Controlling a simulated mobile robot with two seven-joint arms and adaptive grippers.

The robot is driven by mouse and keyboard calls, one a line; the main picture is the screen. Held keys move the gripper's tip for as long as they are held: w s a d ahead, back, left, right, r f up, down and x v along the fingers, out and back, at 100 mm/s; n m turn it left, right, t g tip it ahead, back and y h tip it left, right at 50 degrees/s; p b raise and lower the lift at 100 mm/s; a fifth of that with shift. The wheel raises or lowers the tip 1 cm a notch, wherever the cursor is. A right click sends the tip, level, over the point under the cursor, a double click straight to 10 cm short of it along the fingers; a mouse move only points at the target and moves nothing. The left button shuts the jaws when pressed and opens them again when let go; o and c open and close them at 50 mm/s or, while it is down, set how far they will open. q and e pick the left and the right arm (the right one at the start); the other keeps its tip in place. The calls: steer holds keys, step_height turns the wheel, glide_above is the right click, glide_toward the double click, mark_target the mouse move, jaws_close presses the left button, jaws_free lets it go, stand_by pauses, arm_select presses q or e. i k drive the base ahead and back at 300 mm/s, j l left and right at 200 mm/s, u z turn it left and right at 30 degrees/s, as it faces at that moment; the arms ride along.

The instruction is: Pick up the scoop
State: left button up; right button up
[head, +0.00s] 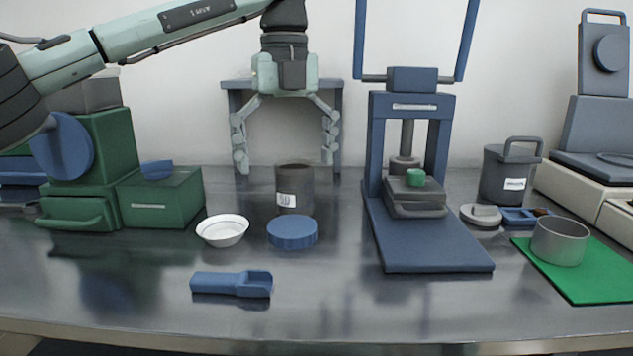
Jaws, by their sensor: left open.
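The blue scoop (232,284) lies flat on the dark metal bench near its front edge, left of the middle. Its handle points left and its square cup end is at the right. My left gripper (287,162) hangs from above with its fingers pointing down and spread wide. It is empty and farther back than the scoop, above and around the line of a dark grey cup in the picture. Nothing covers the scoop. My right gripper does not show.
Behind the scoop are a white bowl (222,230), a blue round lid (292,233) and a dark grey cup (294,189). A blue press (430,240) stands right of the middle. A green mat (575,284) bears a grey pot (560,243). Green boxes (165,200) stand left. Bench around the scoop is clear.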

mark_target(252, 283)
steer(key=k, duration=1.35)
